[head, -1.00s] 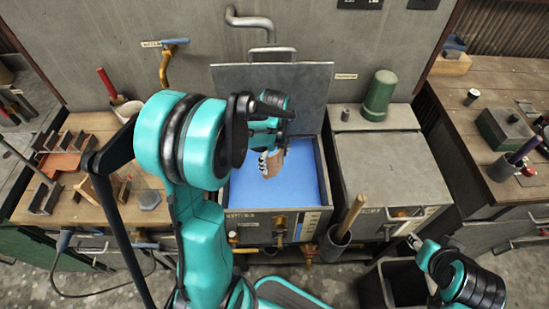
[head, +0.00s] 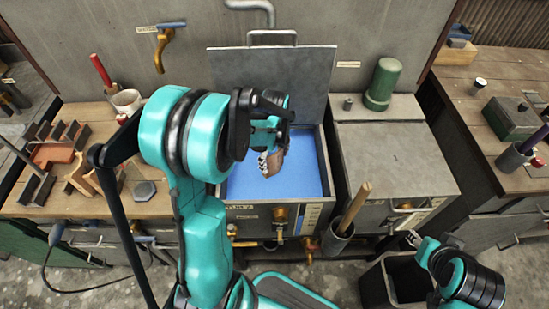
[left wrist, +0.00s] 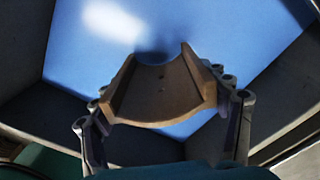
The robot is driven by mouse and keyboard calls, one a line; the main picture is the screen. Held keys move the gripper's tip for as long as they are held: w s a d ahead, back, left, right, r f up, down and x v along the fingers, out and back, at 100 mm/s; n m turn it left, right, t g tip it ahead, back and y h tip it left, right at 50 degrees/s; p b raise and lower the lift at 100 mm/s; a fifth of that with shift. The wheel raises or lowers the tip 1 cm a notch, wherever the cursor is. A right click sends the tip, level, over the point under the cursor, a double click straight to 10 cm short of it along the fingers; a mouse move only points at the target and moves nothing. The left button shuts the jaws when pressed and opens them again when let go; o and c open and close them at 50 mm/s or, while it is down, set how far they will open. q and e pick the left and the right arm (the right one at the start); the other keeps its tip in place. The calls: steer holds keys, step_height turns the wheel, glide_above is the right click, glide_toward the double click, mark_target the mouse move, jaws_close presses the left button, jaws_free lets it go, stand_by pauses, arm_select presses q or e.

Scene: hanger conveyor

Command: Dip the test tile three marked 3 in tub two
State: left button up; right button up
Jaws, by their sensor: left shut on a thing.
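My left gripper (head: 270,138) is shut on a brown, curved tile (head: 274,160) over the open tub (head: 323,150) of blue liquid. In the left wrist view the tile (left wrist: 160,95) sits between the two fingers (left wrist: 165,130), its trough-like hollow facing up the picture, with blue liquid (left wrist: 235,35) behind it. I cannot tell whether the tile touches the liquid. No number on it is readable. The tub's front label is too small to read. My right gripper (head: 413,240) is low at the right, away from the tubs; its opening is unclear.
The tub's grey lid (head: 280,85) stands raised behind it. A closed grey tub (head: 390,160) stands to the right. A dark pot with a wooden handle (head: 352,215) is in front. The left bench holds tile racks (head: 60,150); a black bin (head: 395,280) is at lower right.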

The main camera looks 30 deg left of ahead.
arm_select(q)
step_height(320, 180, down, 5)
steer(key=b, duration=0.3)
steer(key=shift+f+b, duration=0.15)
steer(key=shift+b, duration=0.2)
stand_by(2.2)
step_height(320, 180, up, 6)
steer(key=p, duration=0.4)
steer(key=shift+r+p, duration=0.2)
steer(key=shift+p, duration=0.2)
stand_by(3.8)
